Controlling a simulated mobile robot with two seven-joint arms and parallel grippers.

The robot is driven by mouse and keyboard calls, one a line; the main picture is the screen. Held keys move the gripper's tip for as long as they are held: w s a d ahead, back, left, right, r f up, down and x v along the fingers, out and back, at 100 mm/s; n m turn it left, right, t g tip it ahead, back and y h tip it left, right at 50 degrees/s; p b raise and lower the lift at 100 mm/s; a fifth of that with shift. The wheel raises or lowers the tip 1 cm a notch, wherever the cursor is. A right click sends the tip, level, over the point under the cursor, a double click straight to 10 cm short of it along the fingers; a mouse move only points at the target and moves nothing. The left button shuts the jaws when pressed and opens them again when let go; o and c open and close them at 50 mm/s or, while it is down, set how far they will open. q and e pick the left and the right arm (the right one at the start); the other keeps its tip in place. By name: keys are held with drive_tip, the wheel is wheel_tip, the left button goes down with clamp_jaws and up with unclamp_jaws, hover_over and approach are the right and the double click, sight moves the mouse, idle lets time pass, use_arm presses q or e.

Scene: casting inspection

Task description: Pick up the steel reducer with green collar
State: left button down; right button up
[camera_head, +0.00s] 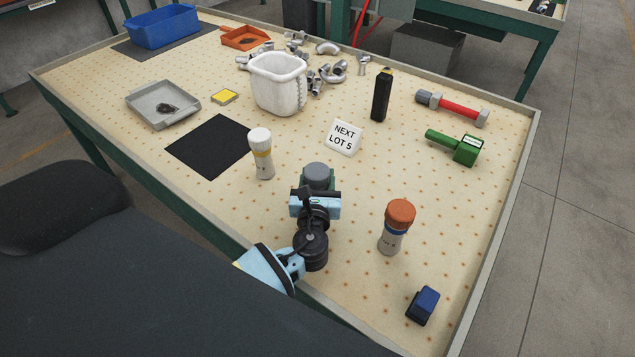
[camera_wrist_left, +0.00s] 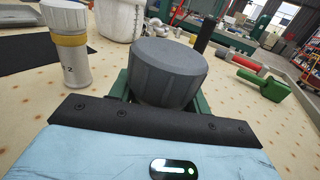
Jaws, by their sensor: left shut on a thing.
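My left gripper (camera_head: 317,188) is shut on a grey-topped piece (camera_head: 316,172) above the near middle of the table. In the left wrist view the piece's dark grey, faceted round top (camera_wrist_left: 167,72) stands up past the gripper, with green parts at both sides. The gripper hides its lower body, so I cannot tell if it has a green collar or is the steel reducer. Several shiny steel fittings (camera_head: 338,69) lie at the back around a white bin; no green collar can be made out on them. My right gripper is not in view.
A pale-capped bottle with a yellow band (camera_head: 261,155) stands to the left and an orange-capped bottle (camera_head: 396,227) to the right. A lot sign (camera_head: 343,138), white bin (camera_head: 278,85), black bottle (camera_head: 381,95), green tool (camera_head: 454,147) and blue block (camera_head: 423,305) are around.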

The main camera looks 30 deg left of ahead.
sight(318, 163)
use_arm(q)
wheel_tip(318, 163, up, 4)
drive_tip(key=shift+f+p, duration=0.1)
drive_tip(key=shift+p, duration=0.2)
drive_tip(key=shift+s+f, duration=0.1)
drive_tip(key=shift+s, duration=0.2)
drive_tip(key=s+a+r, duration=0.1)
drive_tip(key=s+a, duration=0.1)
drive_tip(key=s, duration=1.3)
drive_tip(key=shift+s+r, duration=0.15)
drive_tip(key=shift+a, duration=0.1)
